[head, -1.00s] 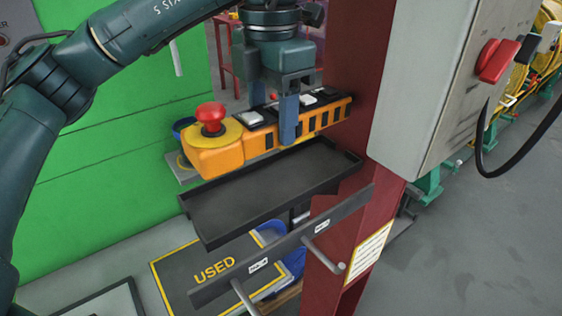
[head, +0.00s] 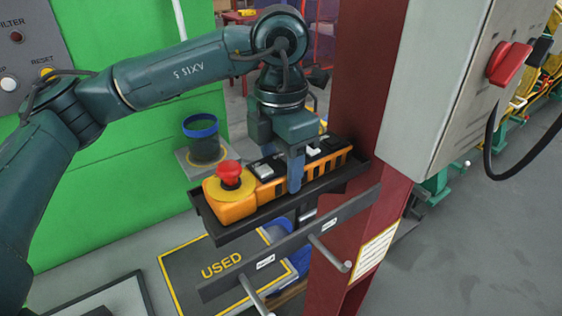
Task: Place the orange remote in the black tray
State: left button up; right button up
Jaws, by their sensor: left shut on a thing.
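The orange remote (head: 234,211) has a red mushroom button on a yellow collar at its left end and black and white buttons along its top. It lies lengthwise within the rim of the black tray (head: 240,232), which is fixed at the red post. My left gripper (head: 295,178) points down and is shut on the remote near its middle. The fingers hide part of the remote. Whether its underside touches the tray floor cannot be seen. My right gripper is not in view.
A dark rail with pegs (head: 300,245) runs in front of the tray. A red post (head: 352,110) and a grey switch box (head: 430,90) with a red knob stand at the right. A blue-rimmed container (head: 204,142) stands behind. A mat marked USED (head: 200,270) lies below.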

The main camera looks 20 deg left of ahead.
aim_at(281, 164)
pick_arm(q)
jog(key=o, duration=1)
jog(key=shift+o, duration=0.2)
notch_tip(281, 164, up, 12)
jog(key=shift+s, duration=0.1)
